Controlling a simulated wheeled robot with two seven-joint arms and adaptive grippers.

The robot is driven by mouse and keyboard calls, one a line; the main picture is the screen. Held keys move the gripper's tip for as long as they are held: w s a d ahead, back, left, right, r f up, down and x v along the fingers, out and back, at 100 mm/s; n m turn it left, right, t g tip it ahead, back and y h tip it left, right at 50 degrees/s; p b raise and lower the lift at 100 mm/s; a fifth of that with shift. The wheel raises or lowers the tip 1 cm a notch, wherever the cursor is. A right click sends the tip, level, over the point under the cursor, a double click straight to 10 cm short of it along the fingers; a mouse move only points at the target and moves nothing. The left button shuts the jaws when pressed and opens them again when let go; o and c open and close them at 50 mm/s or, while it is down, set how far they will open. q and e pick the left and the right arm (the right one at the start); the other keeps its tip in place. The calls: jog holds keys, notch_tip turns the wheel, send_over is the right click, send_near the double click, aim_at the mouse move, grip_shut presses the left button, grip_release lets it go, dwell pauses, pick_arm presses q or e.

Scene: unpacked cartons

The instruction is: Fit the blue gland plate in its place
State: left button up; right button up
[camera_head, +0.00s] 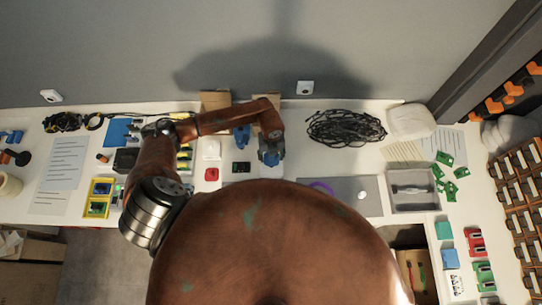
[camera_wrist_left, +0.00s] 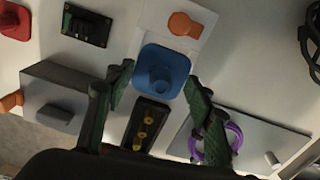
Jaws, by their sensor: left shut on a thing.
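The blue gland plate (camera_wrist_left: 163,72) is a rounded square with a round raised middle. In the left wrist view it sits between the two green-black fingertips of my left gripper (camera_wrist_left: 160,82), which is shut on it. In the head view my left gripper (camera_head: 270,150) hangs over the middle of the white table, at the end of the brown arm. I cannot tell whether the plate is clear of the surface below. A black block with brass-coloured dots (camera_wrist_left: 146,128) shows below the plate in the wrist view. My right gripper is not in view.
A grey panel (camera_wrist_left: 258,150) with a purple ring (camera_wrist_left: 232,138) lies at the right. A grey box (camera_wrist_left: 60,108), a black and green part (camera_wrist_left: 86,26) and an orange part (camera_wrist_left: 186,24) are nearby. Black cable coils (camera_head: 346,128) and a grey tray (camera_head: 413,204) lie further right.

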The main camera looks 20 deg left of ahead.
pick_arm(q)
jog(key=shift+f, duration=0.25)
jog(key=shift+f+b, duration=1.75)
jog(key=shift+f, duration=0.5)
jog(key=o, duration=1.2)
notch_tip(320, 180, up, 12)
